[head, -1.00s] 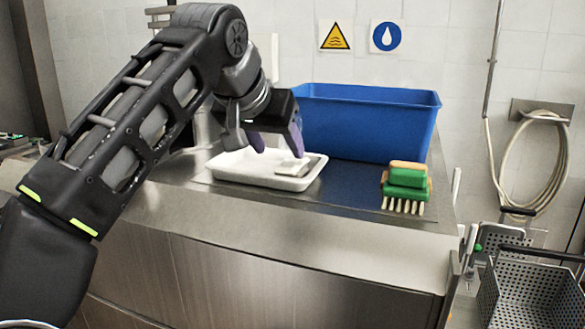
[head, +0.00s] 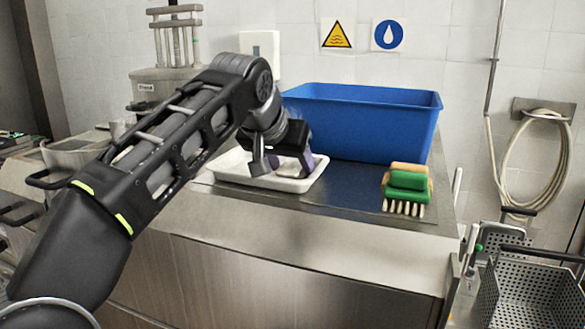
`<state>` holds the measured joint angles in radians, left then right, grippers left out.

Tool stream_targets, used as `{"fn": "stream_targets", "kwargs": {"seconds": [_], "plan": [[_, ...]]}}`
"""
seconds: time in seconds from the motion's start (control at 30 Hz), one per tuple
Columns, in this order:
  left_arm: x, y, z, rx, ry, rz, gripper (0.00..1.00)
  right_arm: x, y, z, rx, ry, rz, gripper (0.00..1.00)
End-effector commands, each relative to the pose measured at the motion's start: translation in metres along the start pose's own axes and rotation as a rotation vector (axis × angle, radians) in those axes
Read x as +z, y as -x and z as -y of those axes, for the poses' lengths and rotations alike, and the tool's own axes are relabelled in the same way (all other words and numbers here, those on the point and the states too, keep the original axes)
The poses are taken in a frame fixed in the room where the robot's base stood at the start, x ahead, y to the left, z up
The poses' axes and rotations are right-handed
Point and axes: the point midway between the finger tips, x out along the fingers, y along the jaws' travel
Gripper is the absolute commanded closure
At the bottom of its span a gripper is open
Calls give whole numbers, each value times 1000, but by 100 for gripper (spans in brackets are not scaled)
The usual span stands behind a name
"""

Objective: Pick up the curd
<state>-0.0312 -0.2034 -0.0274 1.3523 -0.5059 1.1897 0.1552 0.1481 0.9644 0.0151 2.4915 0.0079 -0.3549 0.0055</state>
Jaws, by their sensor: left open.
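The curd (head: 288,167) is a small white block in a shallow white tray (head: 232,176) on the steel worktop. My left gripper (head: 283,168) is low over the tray, fingers pointing down. Its fingers are open, one on each side of the curd as seen here. They hide much of the block, and I cannot tell whether they touch it. My right gripper is out of view.
A large blue tub (head: 370,125) stands right behind the tray. A green brush (head: 407,185) with pale bristles lies to the right. A perforated metal basket (head: 535,292) is at the lower right, below the worktop. The front of the worktop is clear.

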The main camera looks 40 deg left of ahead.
Motion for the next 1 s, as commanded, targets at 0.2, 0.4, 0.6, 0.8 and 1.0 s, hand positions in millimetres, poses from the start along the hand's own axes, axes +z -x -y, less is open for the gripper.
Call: {"fn": "stream_targets", "kwargs": {"seconds": [0.2,0.4,0.6,0.8,1.0], "plan": [[0,-3,0,0,0,-1,44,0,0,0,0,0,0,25],[0,-3,0,0,0,0,44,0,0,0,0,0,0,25],[0,-3,0,0,0,0,44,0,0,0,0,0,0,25],[0,-3,0,0,0,0,58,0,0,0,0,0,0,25],[0,-3,0,0,0,0,75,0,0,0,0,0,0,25]]}}
